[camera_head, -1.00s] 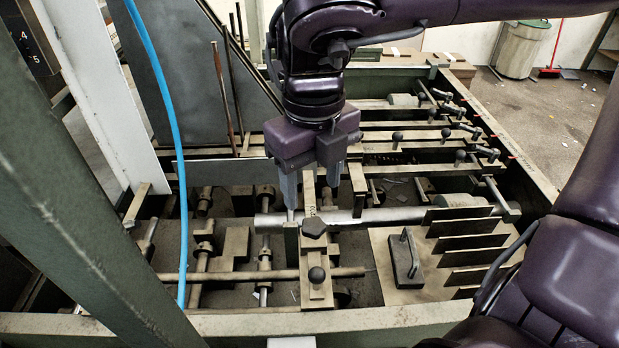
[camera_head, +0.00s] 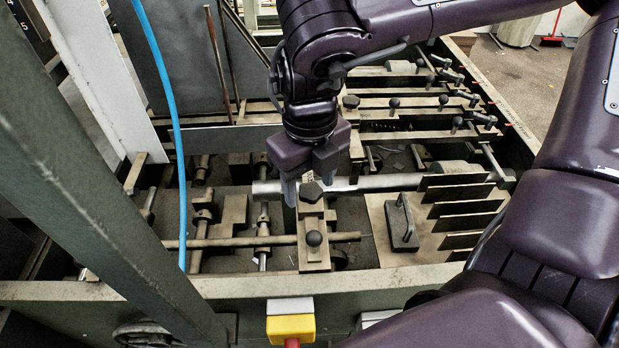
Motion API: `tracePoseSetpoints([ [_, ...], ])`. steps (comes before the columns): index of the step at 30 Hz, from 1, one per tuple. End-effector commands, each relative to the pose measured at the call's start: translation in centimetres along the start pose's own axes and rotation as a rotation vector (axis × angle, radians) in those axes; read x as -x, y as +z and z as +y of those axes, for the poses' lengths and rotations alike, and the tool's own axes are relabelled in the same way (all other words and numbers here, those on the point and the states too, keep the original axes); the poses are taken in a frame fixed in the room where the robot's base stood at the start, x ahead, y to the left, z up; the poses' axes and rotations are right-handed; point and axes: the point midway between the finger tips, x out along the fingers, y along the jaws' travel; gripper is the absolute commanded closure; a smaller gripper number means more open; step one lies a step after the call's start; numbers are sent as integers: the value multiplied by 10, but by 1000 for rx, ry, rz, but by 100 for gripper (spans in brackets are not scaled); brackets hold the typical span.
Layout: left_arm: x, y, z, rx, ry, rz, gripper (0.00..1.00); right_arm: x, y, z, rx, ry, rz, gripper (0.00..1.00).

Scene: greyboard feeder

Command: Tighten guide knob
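A dark, many-sided knob (camera_head: 311,192) sits on top of a tan guide bar (camera_head: 313,222) near the middle of the head view. My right gripper (camera_head: 309,184) points down at the knob, with its grey fingers apart. One finger shows left of the knob and the other behind it to the right. Whether either finger touches the knob cannot be told. My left gripper is not in view.
A metal shaft (camera_head: 375,184) runs right from the guide toward upright dark plates (camera_head: 465,206). A black block with a handle (camera_head: 402,224) lies on a tan plate. A blue hose (camera_head: 173,110) hangs at left. A yellow box (camera_head: 290,325) is on the front frame.

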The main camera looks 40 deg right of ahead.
Motion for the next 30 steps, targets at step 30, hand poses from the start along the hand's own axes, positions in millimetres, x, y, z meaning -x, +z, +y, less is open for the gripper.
tracePoseSetpoints([
  [30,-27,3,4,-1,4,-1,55,-2,1,-1,-299,-2,-5,88],
])
